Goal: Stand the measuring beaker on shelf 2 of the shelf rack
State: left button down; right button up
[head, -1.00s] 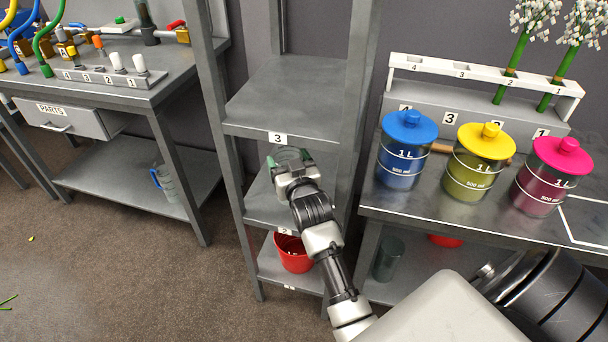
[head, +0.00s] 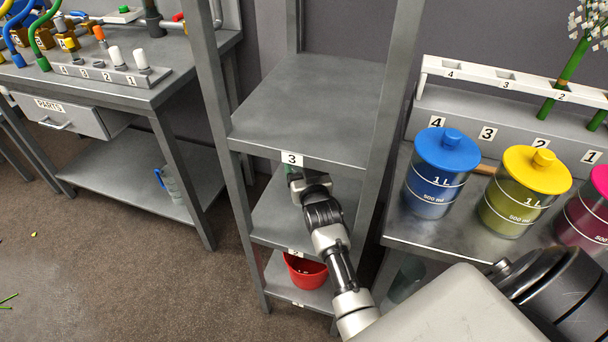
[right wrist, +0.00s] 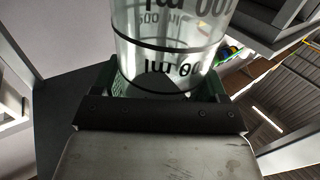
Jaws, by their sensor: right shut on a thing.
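The measuring beaker (right wrist: 170,50) is clear with black ring lines and ml marks, and fills the top middle of the right wrist view. My right gripper (right wrist: 155,86) is shut around it with green-padded fingers. In the head view my right gripper (head: 294,177) reaches into the rack between shelf 3 (head: 300,105) and shelf 2 (head: 272,215). Shelf 3's front edge hides most of the beaker there. I cannot tell whether its base touches shelf 2. My left gripper is not in view.
A red bucket (head: 305,272) stands on the lowest shelf. Rack posts (head: 215,110) flank the opening. At right, a bench holds lidded jars, including a blue-lidded one (head: 438,175). At left is the parts bench (head: 110,85), with a blue-handled jug (head: 172,183) on its lower shelf.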

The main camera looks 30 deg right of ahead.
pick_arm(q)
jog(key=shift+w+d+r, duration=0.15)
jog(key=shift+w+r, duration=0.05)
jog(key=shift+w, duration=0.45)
pick_arm(e)
jog(key=shift+f, duration=0.95)
jog(key=shift+f, duration=0.1)
jog(key=o, duration=1.4)
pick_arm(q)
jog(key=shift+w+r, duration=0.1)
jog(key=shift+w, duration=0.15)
pick_arm(e)
jog(key=shift+o, duration=0.2)
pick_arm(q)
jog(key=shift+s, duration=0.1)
